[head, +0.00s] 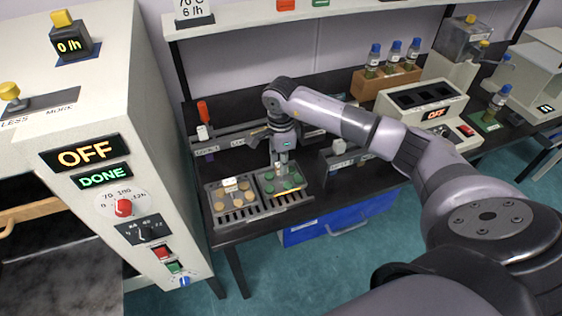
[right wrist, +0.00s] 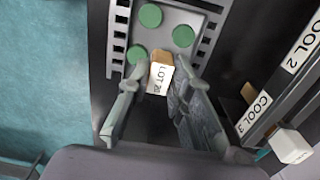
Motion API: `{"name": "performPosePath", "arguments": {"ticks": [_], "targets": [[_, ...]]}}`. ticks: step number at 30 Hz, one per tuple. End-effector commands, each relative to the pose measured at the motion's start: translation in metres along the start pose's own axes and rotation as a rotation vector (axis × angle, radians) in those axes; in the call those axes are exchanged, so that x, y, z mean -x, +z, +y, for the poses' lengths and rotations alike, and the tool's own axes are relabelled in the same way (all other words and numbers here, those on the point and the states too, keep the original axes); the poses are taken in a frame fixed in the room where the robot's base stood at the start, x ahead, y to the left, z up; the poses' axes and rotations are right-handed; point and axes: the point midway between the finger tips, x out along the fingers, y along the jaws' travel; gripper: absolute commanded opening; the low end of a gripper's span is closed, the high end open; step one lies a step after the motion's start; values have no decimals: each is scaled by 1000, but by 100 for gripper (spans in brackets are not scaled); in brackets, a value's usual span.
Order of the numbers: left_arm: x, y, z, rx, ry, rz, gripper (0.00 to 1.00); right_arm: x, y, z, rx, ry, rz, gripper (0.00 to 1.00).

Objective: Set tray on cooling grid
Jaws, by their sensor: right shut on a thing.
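My right gripper (head: 283,163) points down over the right-hand tray (head: 268,189) on the bench. In the right wrist view, my right gripper (right wrist: 157,84) is shut on this tray's tan handle block (right wrist: 161,72), which bears a "LOT" label. The grey tray carries several green discs (right wrist: 183,36). It is over the slotted cooling grid (right wrist: 117,45), whose slots show along both sides. I cannot tell whether the tray touches the grid. A second tray with tan discs (head: 228,205) and a white-labelled block lies just left, over another slotted grid. My left gripper is not in view.
A rail with "COOL" labels (right wrist: 262,101) runs behind the grids. A red-handled tool (head: 203,111) stands behind. A tall white machine reading "OFF" and "DONE" (head: 103,178) stands close on the left. A blue bin (head: 342,222) is below the bench edge.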

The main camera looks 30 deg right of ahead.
Motion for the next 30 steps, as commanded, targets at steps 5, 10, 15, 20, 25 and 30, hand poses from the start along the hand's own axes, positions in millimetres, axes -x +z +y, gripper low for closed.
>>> {"name": "performPosePath", "arguments": {"ticks": [5, 10, 15, 20, 25, 30], "targets": [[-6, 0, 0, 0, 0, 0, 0, -6, 0, 0, 0, -1, 0, 0], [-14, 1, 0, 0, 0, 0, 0, -13, 0, 0, 0, -1, 0, 0], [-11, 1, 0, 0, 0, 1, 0, -11, 0, 0, 0, -1, 0, 30], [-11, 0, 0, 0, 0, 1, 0, -11, 0, 0, 0, -1, 0, 40], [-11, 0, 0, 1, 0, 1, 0, -11, 0, 0, 0, 0, 0, 43], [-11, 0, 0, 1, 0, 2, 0, -11, 0, 0, 0, 1, 1, 43]]}}
